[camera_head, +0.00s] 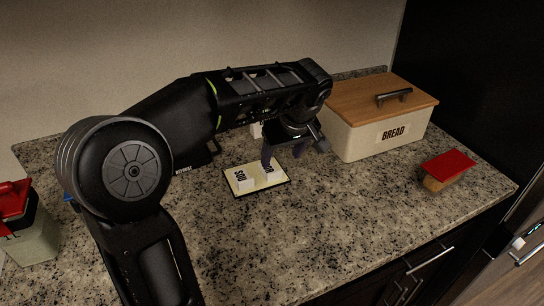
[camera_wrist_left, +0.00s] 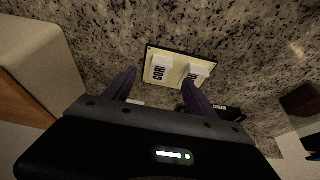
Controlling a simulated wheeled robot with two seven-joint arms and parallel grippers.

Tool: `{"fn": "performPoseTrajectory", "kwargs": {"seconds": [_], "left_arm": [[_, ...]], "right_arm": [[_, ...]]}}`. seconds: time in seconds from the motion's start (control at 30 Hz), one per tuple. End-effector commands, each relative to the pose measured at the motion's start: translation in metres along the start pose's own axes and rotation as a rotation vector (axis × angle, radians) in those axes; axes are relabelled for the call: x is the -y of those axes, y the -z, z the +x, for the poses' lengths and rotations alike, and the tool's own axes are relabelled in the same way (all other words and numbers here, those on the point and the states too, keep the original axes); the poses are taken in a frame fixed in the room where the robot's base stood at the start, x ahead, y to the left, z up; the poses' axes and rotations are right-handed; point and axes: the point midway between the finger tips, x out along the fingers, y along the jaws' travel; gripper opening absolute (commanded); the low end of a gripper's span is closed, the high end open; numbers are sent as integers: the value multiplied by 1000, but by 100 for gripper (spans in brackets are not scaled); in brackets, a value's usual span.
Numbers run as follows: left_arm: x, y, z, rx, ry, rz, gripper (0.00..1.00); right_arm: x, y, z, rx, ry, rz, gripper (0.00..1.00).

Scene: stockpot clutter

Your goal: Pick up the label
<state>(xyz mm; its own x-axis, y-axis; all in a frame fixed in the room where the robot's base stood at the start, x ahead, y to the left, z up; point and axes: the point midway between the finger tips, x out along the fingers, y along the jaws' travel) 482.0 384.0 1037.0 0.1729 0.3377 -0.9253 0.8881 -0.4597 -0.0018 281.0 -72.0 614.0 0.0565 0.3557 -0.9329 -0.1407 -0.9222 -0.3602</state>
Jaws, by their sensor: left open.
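A flat cream plate with a black edge (camera_head: 257,189) lies on the counter and also shows in the left wrist view (camera_wrist_left: 177,85). Two white blocks with black lettering sit on it: one on the left (camera_head: 245,181) and one on the right (camera_head: 274,177). They also show in the wrist view, left (camera_wrist_left: 161,65) and right (camera_wrist_left: 198,68). I cannot tell which piece is the label. My left gripper (camera_head: 295,157) is open and empty, its dark purple fingers over the plate's far right side. One finger partly hides the right block. My right gripper is not in view.
A cream bread box with a wooden lid (camera_head: 362,142) stands right of my gripper. A red-topped brown block (camera_head: 447,168) lies near the counter's right edge. A container with a red lid (camera_head: 33,235) stands at far left. The front middle counter is clear.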

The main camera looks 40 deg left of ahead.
Motion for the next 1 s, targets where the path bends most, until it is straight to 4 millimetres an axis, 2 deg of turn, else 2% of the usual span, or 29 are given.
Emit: {"fn": "performPoseTrajectory", "kwargs": {"seconds": [0.33, 0.63, 1.0], "left_arm": [[0, 0, 0, 0, 0, 0, 65], [0, 0, 25, 0, 0, 1, 65], [1, 0, 30, 1, 2, 0, 65]], "right_arm": [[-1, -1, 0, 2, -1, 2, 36], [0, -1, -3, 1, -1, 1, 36], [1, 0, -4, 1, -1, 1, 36]]}}
